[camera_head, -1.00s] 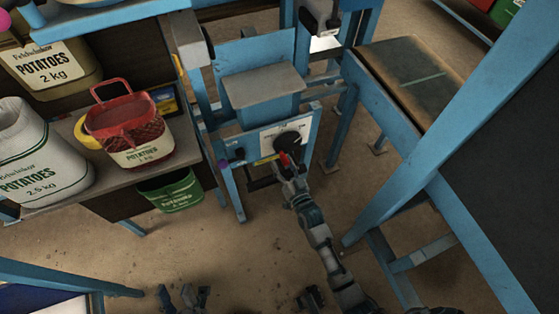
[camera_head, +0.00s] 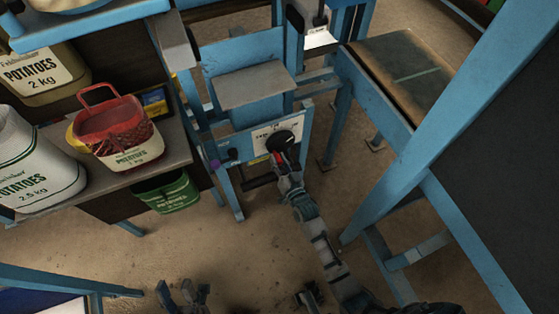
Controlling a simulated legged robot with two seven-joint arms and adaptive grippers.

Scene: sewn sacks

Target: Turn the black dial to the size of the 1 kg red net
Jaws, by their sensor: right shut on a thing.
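The black dial (camera_head: 281,139) sits on a pale panel (camera_head: 263,133) on the front of the blue machine. My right gripper (camera_head: 282,157) is shut on the dial, coming from below, and hides its lower part. A red mark shows beside the fingers. The dial's scale is too small to read. The red net (camera_head: 115,134) with a raised handle and a white label stands on the shelf at the left; its weight print is not readable now. My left gripper (camera_head: 183,294) is low at the bottom edge, empty, with its fingers apart.
A white 2.5 kg potato sack (camera_head: 32,160) and a 2 kg sack (camera_head: 42,72) stand at the left. A green sack (camera_head: 167,190) is below the shelf (camera_head: 178,145). A blue post (camera_head: 440,120) crosses at the right. The floor (camera_head: 235,260) between is clear.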

